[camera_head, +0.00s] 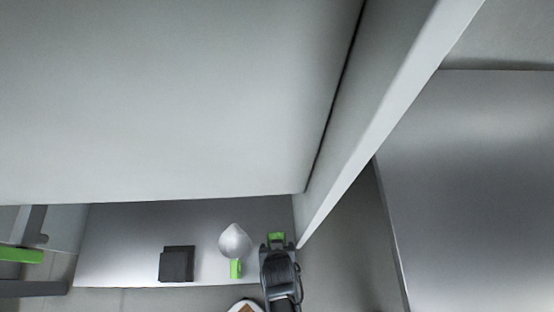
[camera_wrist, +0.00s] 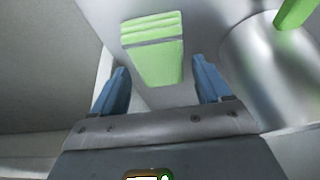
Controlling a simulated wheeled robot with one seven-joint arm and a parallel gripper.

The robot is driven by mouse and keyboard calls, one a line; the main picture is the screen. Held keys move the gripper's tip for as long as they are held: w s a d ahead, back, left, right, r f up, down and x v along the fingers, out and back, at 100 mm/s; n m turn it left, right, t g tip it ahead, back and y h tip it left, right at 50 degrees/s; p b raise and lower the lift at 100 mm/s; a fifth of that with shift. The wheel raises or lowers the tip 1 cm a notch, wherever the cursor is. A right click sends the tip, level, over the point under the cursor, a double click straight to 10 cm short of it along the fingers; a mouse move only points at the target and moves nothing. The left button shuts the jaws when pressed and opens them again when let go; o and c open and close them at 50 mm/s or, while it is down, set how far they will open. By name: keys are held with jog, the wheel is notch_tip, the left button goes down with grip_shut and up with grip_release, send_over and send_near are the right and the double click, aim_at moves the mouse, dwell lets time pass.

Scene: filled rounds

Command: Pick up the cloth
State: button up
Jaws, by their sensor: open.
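A small green folded piece (camera_wrist: 153,50), which I take to be the cloth, lies on the grey surface. It has a dark band across it in the wrist view. My gripper (camera_wrist: 160,72) is open, with its two blue fingers on either side of the near part of the green piece. I cannot tell whether the fingers touch it. In the head view the green piece (camera_head: 276,236) shows just beyond my dark gripper (camera_head: 277,248), which hides part of it.
A rounded silver metal object (camera_head: 235,241) with a green handle stands just left; it also shows in the wrist view (camera_wrist: 272,75). A dark square block (camera_head: 177,264) sits farther left on the grey surface (camera_head: 110,245). A large pale panel (camera_head: 160,100) overhangs, its edge wall (camera_head: 375,125) close right.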

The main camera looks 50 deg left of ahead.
jog(key=shift+b+x, duration=0.35)
jog(key=shift+x, duration=0.7)
jog(key=shift+f, duration=0.15)
jog(key=c, duration=0.7)
jog(key=shift+c, duration=0.2)
notch_tip(320, 180, up, 5)
jog(key=p, duration=0.3)
jog(key=s+d+r+p, duration=0.5)
jog(key=d+r+p, duration=0.1)
jog(key=d, duration=0.4)
jog(key=shift+d+r, duration=0.2)
jog(key=shift+d, duration=0.05)
jog(key=shift+s, duration=0.1)
